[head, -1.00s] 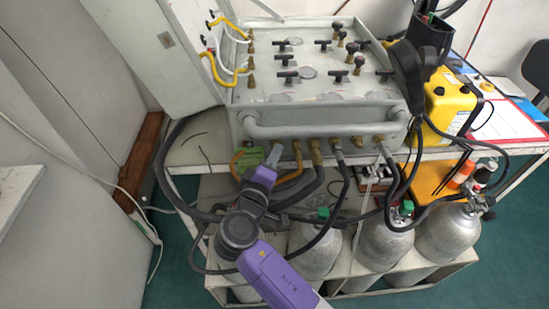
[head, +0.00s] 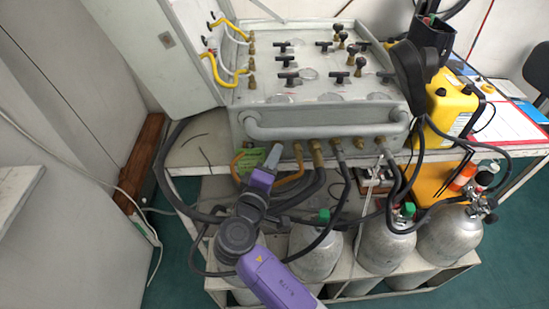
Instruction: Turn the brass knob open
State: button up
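The grey air panel box (head: 330,112) stands on a white bench. A row of brass fittings (head: 317,150) runs along its lower front, with hoses on several of them. I cannot tell for certain which brass part is the knob. My gripper (head: 274,152), grey at the tip on a purple wrist, points up at the left end of this row, just left of a brass fitting (head: 298,151). It covers whatever lies behind its tip. Whether it touches or holds anything, and whether its fingers are apart, is too small to tell.
Black hoses (head: 343,195) loop below the fittings, close around my wrist. A grey tube rail (head: 330,130) crosses the panel front above. Grey cylinders (head: 385,245) stand in a white rack below. A yellow case (head: 452,105) is at the right. Black-handled valves (head: 340,76) are on top.

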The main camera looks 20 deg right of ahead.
jog(key=shift+s, duration=0.1)
jog(key=v, duration=0.7)
jog(key=shift+s+a+b, duration=0.25)
jog(key=shift+b, duration=0.2)
jog(key=w+a+f+n+t+y, duration=0.1)
jog(key=w+a+n+t+y, duration=0.15)
jog(key=a+y, duration=0.45)
jog(key=s+a+f+m+y, duration=0.1)
jog(key=s+f+y, duration=0.15)
jog(key=s, duration=0.25)
jog(key=s+f+m+y, duration=0.1)
jog(key=s+y, duration=0.2)
jog(key=s, duration=0.1)
jog(key=s+d+r+m, duration=0.1)
jog(key=s+d, duration=0.3)
jog(key=s, duration=0.6)
jog(key=s+d+r+m+h, duration=0.1)
jog(key=s+d+m, duration=0.3)
jog(key=s, duration=0.6)
jog(key=s+d+r+m, duration=0.2)
jog(key=s+d, duration=0.4)
jog(key=s, duration=0.4)
jog(key=shift+s+d+r+m+g, duration=0.15)
jog(key=shift+s+r+m+g, duration=0.2)
jog(key=shift+m, duration=0.4)
